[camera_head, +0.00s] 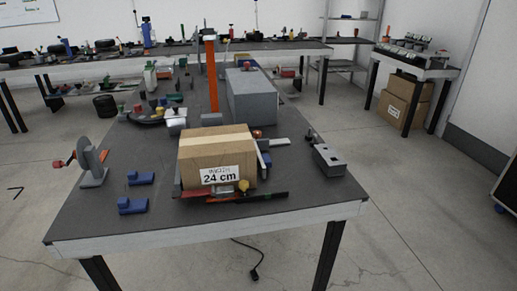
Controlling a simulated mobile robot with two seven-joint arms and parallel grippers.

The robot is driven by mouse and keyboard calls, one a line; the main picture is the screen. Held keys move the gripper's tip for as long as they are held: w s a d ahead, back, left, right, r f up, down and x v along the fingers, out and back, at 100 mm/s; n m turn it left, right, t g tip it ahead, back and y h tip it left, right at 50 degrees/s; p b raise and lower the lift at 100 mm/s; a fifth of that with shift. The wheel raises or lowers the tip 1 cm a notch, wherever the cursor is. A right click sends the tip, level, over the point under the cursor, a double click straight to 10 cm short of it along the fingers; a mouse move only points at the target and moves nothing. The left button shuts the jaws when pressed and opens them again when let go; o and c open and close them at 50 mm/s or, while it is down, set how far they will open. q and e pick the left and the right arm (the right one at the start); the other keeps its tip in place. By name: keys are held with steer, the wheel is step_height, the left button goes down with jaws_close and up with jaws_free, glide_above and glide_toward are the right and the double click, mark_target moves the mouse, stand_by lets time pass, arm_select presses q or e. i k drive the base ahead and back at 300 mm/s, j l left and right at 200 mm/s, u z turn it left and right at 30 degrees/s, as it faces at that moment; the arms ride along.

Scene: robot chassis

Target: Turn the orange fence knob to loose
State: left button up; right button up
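A cardboard box (205,152) with a "24 cm" label sits on the dark-topped workbench (95,222). A small yellow-orange knob (243,185) stands at the box's lower front edge, right of the label. A flat orange-red strip (192,193) lies along the box's front left bottom edge. A red knob (257,133) shows behind the box at its right. I cannot tell for sure which knob is the fence knob, or how it is set. Neither of my grippers is in view.
Blue blocks (132,206) and a grey stand with a red crank (93,165) are at the bench's left. A grey metal block (329,160) lies at the right edge. A tall orange post (212,75) and large grey box (251,98) stand behind.

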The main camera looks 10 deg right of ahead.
mark_target(256, 134)
steer(key=i+l, duration=0.15)
steer(key=l, duration=0.25)
steer(key=i+l, duration=0.15)
steer(key=l, duration=0.2)
steer(key=i+l, duration=0.15)
steer(key=l, duration=0.25)
steer(key=i+l, duration=0.15)
steer(key=l, duration=0.25)
steer(key=l+u, duration=0.1)
steer(key=u, duration=0.25)
steer(key=l+u, duration=0.1)
steer(key=u, duration=0.25)
steer(key=l+u, duration=0.15)
steer(key=u, duration=0.25)
steer(key=i, duration=0.05)
